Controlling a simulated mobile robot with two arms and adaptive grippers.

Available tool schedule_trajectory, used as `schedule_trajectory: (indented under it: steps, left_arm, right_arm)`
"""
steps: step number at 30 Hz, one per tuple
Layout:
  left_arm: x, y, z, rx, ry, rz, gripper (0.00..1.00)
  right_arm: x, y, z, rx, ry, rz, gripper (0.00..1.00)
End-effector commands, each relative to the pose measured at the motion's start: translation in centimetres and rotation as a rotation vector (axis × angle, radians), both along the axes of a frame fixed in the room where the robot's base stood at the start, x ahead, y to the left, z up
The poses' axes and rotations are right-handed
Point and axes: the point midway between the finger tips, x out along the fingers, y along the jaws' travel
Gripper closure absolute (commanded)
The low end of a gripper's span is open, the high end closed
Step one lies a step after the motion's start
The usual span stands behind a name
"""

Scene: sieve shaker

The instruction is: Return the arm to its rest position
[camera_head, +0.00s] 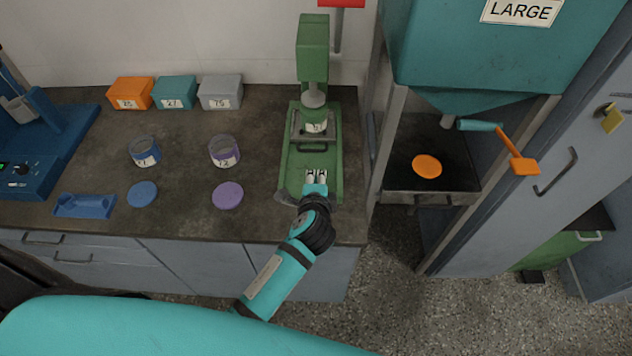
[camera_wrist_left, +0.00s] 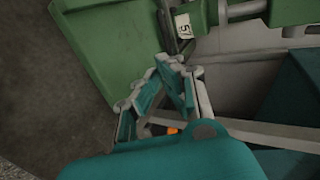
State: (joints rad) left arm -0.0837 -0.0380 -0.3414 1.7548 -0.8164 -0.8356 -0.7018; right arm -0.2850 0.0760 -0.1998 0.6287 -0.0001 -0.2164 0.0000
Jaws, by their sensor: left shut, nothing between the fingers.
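My left gripper (camera_head: 316,176) is shut and empty. My left arm (camera_head: 275,280) reaches forward over the counter's front edge. My right gripper is not in view.
A teal hopper (camera_head: 470,50) on a metal frame stands right of the green machine, with an orange disc (camera_head: 427,166) below. The floor (camera_head: 400,310) is clear.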

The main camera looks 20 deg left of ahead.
Motion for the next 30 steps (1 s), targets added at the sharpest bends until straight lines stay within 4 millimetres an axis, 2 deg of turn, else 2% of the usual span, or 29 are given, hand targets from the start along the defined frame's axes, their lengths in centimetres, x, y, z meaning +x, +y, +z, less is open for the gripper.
schedule_trajectory:
  steps: [3, 10, 14, 17, 21, 24, 30]
  left_arm:
    - [-1.0, -0.2, 0.5, -0.002, 0.001, 0.002, 1.0]
    - [-1.4, -0.4, 0.8, 0.0, 0.0, 0.001, 1.0]
    - [-2.7, 0.7, 0.2, -0.069, 0.027, 0.054, 1.0]
    - [-6.1, 2.8, -0.9, -0.236, 0.091, 0.182, 1.0]
    - [-12.1, 5.0, -2.0, -0.51, 0.2, 0.395, 1.0]
    - [-15.7, 5.6, -2.2, -0.655, 0.27, 0.515, 1.0]
    - [-21.6, 5.7, -1.5, -0.856, 0.391, 0.692, 1.0]
  right_arm:
    - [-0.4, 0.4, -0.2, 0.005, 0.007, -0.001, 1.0]
    - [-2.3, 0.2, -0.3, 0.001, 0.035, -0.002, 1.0]
    - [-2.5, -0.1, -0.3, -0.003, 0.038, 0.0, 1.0]
    - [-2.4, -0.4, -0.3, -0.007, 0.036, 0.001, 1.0]
    - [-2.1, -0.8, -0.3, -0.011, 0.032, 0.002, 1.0]
    - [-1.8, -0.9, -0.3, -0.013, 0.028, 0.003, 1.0]
    - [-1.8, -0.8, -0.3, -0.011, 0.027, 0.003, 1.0]
